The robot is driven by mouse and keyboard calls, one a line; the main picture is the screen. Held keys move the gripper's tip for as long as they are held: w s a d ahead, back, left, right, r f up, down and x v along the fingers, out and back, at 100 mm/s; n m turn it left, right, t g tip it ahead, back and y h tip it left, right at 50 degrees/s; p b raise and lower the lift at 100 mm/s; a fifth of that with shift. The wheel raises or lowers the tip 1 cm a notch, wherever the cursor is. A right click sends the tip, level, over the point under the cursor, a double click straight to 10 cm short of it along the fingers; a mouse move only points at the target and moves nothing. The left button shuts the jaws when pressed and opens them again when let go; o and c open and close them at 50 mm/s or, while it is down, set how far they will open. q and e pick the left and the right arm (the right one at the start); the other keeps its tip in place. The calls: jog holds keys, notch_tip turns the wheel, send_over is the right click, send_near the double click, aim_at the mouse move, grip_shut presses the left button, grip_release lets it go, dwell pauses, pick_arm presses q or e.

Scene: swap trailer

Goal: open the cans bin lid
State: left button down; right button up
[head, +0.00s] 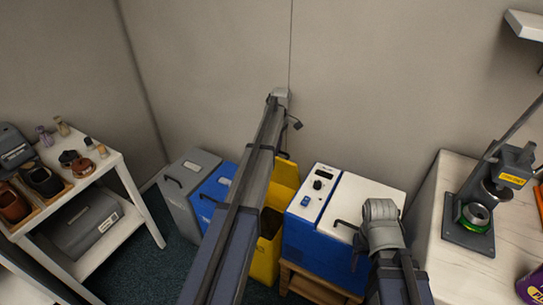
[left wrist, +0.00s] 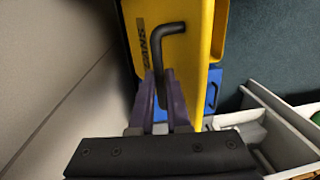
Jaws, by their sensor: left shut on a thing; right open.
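The yellow cans bin (head: 264,262) stands between the blue bin and the blue-and-white machine. Its yellow lid (head: 287,172) is raised steeply towards the wall, and the dark inside of the bin shows below it. In the left wrist view the lid (left wrist: 205,60) carries a CANS label (left wrist: 141,40) and a bent black handle (left wrist: 172,28). My left gripper (left wrist: 163,78) is shut on this handle; in the head view my own arm hides the grip. My right gripper (head: 380,212) is open and empty above the blue-and-white machine, its fingers hard to make out.
A grey bin (head: 180,205) and a blue bin (head: 208,195) stand left of the cans bin. The blue-and-white machine (head: 318,243) stands close on its right. A white shelf cart (head: 140,215) is at the left, a white counter (head: 428,225) at the right. The wall is close behind.

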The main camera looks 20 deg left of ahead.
pick_arm(q)
jog(key=shift+w+d+r+g, duration=0.15)
jog(key=shift+w+g, duration=0.35)
jog(key=shift+w, duration=1)
jog(key=c, duration=0.9)
grip_release()
jog(key=shift+r, duration=0.1)
jog(key=r+p, duration=0.2)
jog(key=w+r+p, duration=0.1)
jog(key=r+p, duration=0.4)
jog(key=shift+w+r+p, duration=0.25)
jog(key=shift+w+p, duration=0.05)
jog(key=shift+p, duration=0.1)
